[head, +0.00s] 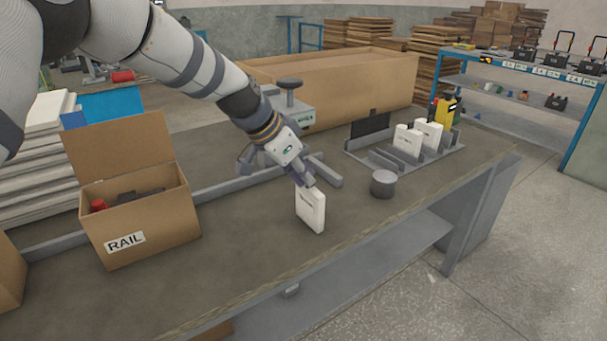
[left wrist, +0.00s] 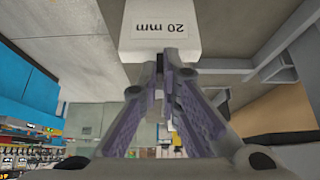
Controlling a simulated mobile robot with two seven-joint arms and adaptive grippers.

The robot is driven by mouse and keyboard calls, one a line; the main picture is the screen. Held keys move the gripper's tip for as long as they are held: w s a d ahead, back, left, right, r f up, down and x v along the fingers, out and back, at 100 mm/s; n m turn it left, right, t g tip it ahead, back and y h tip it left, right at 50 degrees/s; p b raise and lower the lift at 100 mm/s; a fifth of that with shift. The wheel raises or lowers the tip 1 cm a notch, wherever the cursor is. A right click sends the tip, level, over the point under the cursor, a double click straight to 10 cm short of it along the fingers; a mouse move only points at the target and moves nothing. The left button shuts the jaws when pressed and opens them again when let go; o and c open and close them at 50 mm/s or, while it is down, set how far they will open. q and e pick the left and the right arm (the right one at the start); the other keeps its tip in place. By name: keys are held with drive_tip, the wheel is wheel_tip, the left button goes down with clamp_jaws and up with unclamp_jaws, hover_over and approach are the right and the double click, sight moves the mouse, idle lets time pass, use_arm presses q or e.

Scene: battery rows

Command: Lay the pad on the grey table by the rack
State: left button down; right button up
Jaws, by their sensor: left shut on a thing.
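A white pad (head: 311,211) hangs upright and slightly tilted from my left gripper (head: 305,186) over the front middle of the grey table (head: 250,245). The gripper is shut on its upper end. In the left wrist view the pad (left wrist: 150,42) shows an upside-down "20 mm" label between the fingertips (left wrist: 168,65). I cannot tell whether its lower edge touches the table. The grey rack (head: 379,166) stands to the right and further back, with white pads (head: 407,140) upright in its slots. My right gripper is not in view.
A grey cylinder (head: 383,184) stands between the pad and the rack. A cardboard box marked RAIL (head: 145,225) is at the left. A grey device (head: 291,108) stands behind my gripper. The table is clear around and in front of the pad.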

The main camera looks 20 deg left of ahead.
use_arm(q)
drive_tip(key=shift+f, duration=0.2)
drive_tip(key=c, duration=1.8)
unclamp_jaws()
drive_tip(key=p+v, duration=0.1)
drive_tip(key=v, duration=1.1)
drive_tip(key=shift+r+p, duration=0.25)
drive_tip(key=shift+p, duration=0.1)
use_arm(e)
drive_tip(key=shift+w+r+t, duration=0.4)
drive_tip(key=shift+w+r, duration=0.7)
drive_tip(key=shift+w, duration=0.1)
